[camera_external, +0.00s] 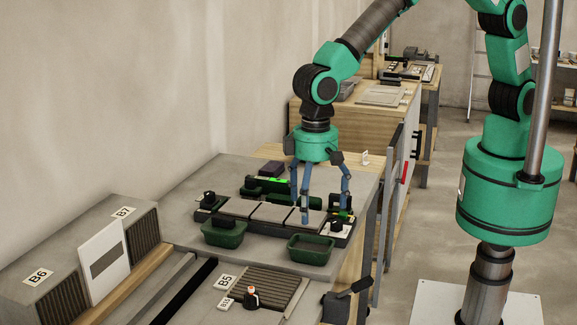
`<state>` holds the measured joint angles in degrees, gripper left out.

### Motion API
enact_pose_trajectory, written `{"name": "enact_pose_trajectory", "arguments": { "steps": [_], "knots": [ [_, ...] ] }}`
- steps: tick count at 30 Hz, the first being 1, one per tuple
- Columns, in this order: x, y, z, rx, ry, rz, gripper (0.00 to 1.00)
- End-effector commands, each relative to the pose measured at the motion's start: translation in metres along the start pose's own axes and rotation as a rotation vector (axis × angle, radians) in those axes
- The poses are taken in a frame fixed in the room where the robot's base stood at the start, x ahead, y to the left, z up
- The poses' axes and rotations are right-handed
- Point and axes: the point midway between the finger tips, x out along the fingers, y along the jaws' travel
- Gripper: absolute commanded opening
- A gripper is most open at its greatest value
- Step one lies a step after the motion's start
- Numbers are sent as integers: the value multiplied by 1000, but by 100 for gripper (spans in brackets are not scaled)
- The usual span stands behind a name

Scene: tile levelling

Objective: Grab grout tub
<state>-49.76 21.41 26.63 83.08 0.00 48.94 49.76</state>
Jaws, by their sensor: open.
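Two dark green tubs stand on the grey worktop in front of the tile tray. The right tub (311,250) looks open at the top. The left tub (223,234) has a dark thing at its rim. I cannot tell which one is the grout tub. My gripper (319,207) points down with its blue fingers spread and nothing between them. It is over the right part of the tile tray, behind and above the right tub, apart from it as far as I can see.
The dark tray holds several pale grey tiles (276,215), with black-knobbed and green-marked devices around it. A ribbed pad (261,285), a B5 label and a small bottle (251,297) lie in front. A grey block (55,262) stands left.

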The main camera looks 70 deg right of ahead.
Motion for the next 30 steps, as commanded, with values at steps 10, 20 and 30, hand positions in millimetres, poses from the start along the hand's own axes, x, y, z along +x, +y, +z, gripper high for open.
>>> {"name": "enact_pose_trajectory", "arguments": {
  "steps": [10, 20, 30],
  "knots": [
    [46, 0, 0, 0, 0, 0, 96],
    [51, 0, 0, 0, 1, -1, 96],
    [66, 0, -1, 0, 0, 0, 96]
  ]
}}
